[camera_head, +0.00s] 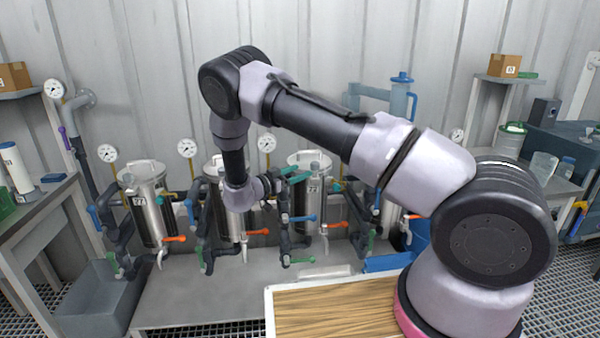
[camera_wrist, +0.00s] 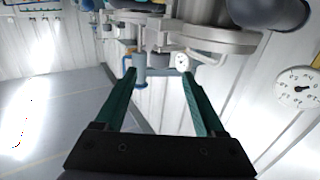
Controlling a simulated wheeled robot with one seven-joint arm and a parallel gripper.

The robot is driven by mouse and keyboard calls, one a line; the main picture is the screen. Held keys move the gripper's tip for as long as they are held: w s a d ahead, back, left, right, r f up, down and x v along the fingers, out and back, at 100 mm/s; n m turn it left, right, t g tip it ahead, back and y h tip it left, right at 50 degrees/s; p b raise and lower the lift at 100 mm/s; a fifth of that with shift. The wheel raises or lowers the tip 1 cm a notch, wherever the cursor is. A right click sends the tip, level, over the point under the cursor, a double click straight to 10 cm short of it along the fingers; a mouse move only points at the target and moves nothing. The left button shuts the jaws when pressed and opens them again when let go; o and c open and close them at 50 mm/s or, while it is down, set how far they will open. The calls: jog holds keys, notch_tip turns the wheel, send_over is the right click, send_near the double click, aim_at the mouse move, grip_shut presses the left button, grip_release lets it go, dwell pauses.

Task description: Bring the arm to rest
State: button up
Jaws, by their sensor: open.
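My arm rises from the lower right of the head view, bends at a high elbow and comes down to the wrist in front of the vessels. My gripper (camera_head: 298,177) points right there, with teal fingers near the third vessel. In the wrist view its two green fingers stand apart (camera_wrist: 159,74), open, with nothing held between them. Whether the fingers touch the pipework behind them I cannot tell.
Steel vessels (camera_head: 148,205) and (camera_head: 312,200) stand with dark pipes, coloured valve handles and gauges (camera_head: 187,148) on a grey bench (camera_head: 190,300). A gauge (camera_wrist: 298,88) is in the wrist view. A wooden-topped board (camera_head: 335,310) lies in front. A side bench (camera_head: 45,200) stands left.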

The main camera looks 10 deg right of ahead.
jog(key=w+d+r+y, duration=0.1)
jog(key=w+r+y, duration=0.2)
jog(key=r, duration=0.3)
jog(key=w+d+r+t+y, duration=0.1)
jog(key=w+r+y, duration=0.15)
jog(key=r, duration=0.35)
jog(key=w+d+r+y, duration=0.1)
jog(key=w+r+y, duration=0.15)
jog(key=r, duration=0.25)
jog(key=s+d+r+n+t+y, duration=0.1)
jog(key=s+r+y, duration=0.2)
jog(key=r, duration=0.4)
jog(key=s+r+n+y, duration=0.1)
jog(key=s+r+y, duration=0.1)
jog(key=r+y, duration=0.35)
jog(key=s+d+r+n+g+y, duration=0.1)
jog(key=s+d+r+n, duration=0.1)
jog(key=s+r, duration=0.5)
jog(key=s+d+r+n+g+y, duration=0.1)
jog(key=s+r+n, duration=0.1)
jog(key=s, duration=1)
jog(key=s+d+f+g, duration=0.1)
jog(key=s+d, duration=0.1)
jog(key=s, duration=0.7)
jog(key=s+d+f+n+g+h, duration=0.1)
jog(key=s+d+f, duration=0.1)
jog(key=s, duration=0.7)
jog(key=shift+s+d+g, duration=0.25)
jog(key=shift+d+g, duration=0.15)
jog(key=shift+d, duration=0.15)
